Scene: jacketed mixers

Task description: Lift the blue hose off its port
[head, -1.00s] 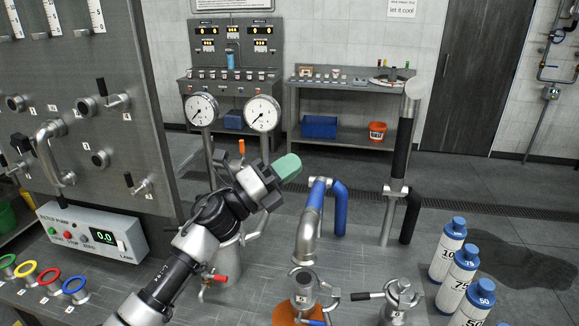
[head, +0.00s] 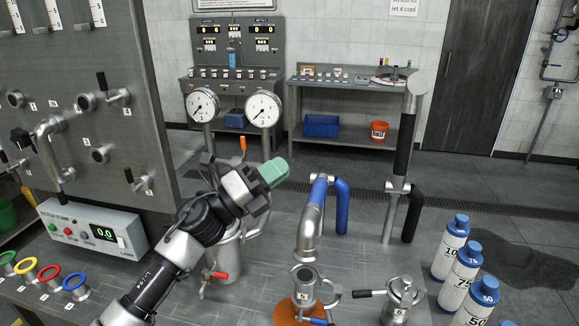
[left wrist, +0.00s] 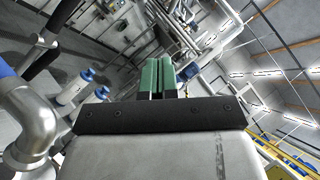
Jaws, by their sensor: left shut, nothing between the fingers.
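The blue hose (head: 319,190) has a blue sleeve at its top and a bare metal bend running down in front. The bend's lower end is at the top of a metal port (head: 303,287) standing on an orange base; I cannot tell whether it is seated or just above. A metal bend with a bit of blue also shows at the left of the left wrist view (left wrist: 35,125). My left gripper (head: 273,172) has green fingers, shut and empty, up and to the left of the hose, apart from it. The fingers show together in the left wrist view (left wrist: 157,75). My right gripper is not seen.
A second port with a clamp handle (head: 402,297) stands right of the first. A blue standing pipe (head: 341,207) and a black-sleeved pipe (head: 400,150) rise behind. Several blue-capped bottles (head: 450,247) stand at the right. Two gauges (head: 264,109) stand behind my left gripper.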

